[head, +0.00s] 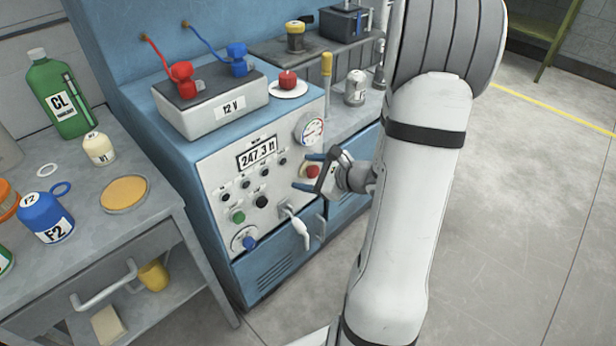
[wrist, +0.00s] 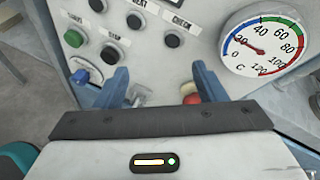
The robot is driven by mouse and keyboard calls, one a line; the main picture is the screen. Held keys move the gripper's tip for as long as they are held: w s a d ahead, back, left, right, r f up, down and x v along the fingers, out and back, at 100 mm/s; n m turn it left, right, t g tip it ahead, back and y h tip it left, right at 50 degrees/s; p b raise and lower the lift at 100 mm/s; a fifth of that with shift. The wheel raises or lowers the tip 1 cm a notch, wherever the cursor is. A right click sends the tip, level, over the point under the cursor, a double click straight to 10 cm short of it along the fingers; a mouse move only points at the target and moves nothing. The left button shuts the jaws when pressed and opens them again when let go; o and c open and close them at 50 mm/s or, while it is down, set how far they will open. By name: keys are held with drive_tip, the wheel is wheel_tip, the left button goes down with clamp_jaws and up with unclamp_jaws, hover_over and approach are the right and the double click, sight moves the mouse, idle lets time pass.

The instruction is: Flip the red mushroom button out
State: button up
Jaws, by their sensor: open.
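The red mushroom button (head: 313,171) is on the lower right of the light control panel, below the round gauge. My gripper (head: 306,172) is open in front of the panel, and in the head view its two blue fingers appear above and below the button. In the wrist view, the red button (wrist: 191,99) shows low beside the inner side of the right finger, partly hidden by the finger and gripper body. My gripper (wrist: 160,73) has a wide, empty gap there. I cannot tell whether a finger touches the button.
The panel carries a round gauge (head: 309,130), a digital display (head: 257,152), several black buttons, a green button (head: 238,216) and a white lever handle (head: 298,228). A red knob (head: 287,80) sits in a white dish on top. A bench with bottles stands left; floor is clear at right.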

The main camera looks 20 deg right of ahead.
sight(315, 173)
drive_tip(key=w+d+f+m+t+h+b, duration=0.1)
drive_tip(key=d+f+m+t+h+b, duration=0.1)
drive_tip(key=d+f+m+h, duration=0.4)
drive_tip(key=w+f, duration=0.1)
drive_tip(key=w, duration=0.1)
drive_tip(key=w+f+y, duration=0.1)
drive_tip(key=w, duration=0.1)
drive_tip(key=w+f+y+b, duration=0.1)
drive_tip(key=w, duration=0.1)
drive_tip(key=shift+w+f+n, duration=0.3)
drive_tip(key=shift+n, duration=0.1)
